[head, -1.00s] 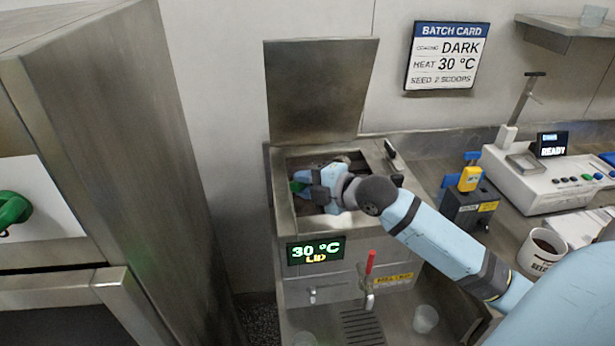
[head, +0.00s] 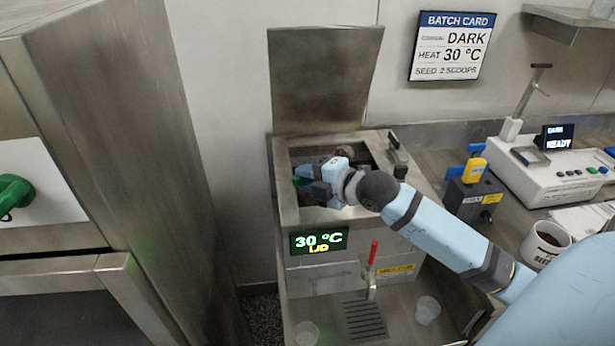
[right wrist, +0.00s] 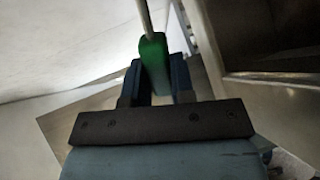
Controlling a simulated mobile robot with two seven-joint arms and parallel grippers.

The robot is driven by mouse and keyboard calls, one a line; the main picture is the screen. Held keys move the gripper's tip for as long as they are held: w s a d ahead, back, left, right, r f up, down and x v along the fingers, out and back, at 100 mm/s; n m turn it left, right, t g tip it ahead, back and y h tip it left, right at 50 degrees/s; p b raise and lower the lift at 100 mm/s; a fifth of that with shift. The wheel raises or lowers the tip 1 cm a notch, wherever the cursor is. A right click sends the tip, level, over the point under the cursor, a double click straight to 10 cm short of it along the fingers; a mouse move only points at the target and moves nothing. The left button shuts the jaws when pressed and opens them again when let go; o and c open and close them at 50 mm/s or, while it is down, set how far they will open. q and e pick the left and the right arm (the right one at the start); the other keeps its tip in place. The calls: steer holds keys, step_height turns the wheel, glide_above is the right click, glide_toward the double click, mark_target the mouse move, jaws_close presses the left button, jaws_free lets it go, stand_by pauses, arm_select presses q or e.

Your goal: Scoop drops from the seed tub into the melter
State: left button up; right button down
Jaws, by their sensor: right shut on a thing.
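The melter (head: 290,219) stands in the middle of the head view with its lid (head: 325,80) raised and its tank open. Its display (head: 318,241) reads 30 °C and LID. My right gripper (head: 306,182) is over the tank opening, near its left side. In the right wrist view the right gripper (right wrist: 155,80) is shut on a green handle (right wrist: 154,62), from which a thin pale shaft runs up out of view. The handle's far end and any load are hidden. The seed tub (head: 548,243) is a white cup with dark contents at the right. My left gripper is out of view.
A tall steel cabinet (head: 110,150) with a green handle stands at the left. Clear cups (head: 427,310) stand by the drip grate (head: 364,320) below the red-handled tap (head: 372,262). A white READY instrument (head: 560,175) and a yellow-topped device (head: 472,190) are at the right.

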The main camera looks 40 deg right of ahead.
steer(key=p, duration=0.2)
steer(key=shift+r+p, duration=0.4)
steer(key=shift+f, duration=0.1)
steer(key=shift+r+m+p, duration=0.35)
steer(key=shift+m+p, duration=0.05)
steer(key=w+d+r+m+y, duration=0.1)
steer(key=d+r+m+y, duration=0.1)
steer(key=d+r+m, duration=0.3)
steer(key=w+d+r+m+t+y, duration=0.1)
steer(key=w+d+r+m+y, duration=0.1)
steer(key=d+r+m, duration=0.3)
step_height(320, 180, up, 3)
steer(key=m, duration=0.3)
steer(key=shift+f+m+y, duration=0.15)
steer(key=shift+m+y, duration=0.15)
steer(key=shift+y, duration=0.1)
steer(key=shift+d, duration=0.1)
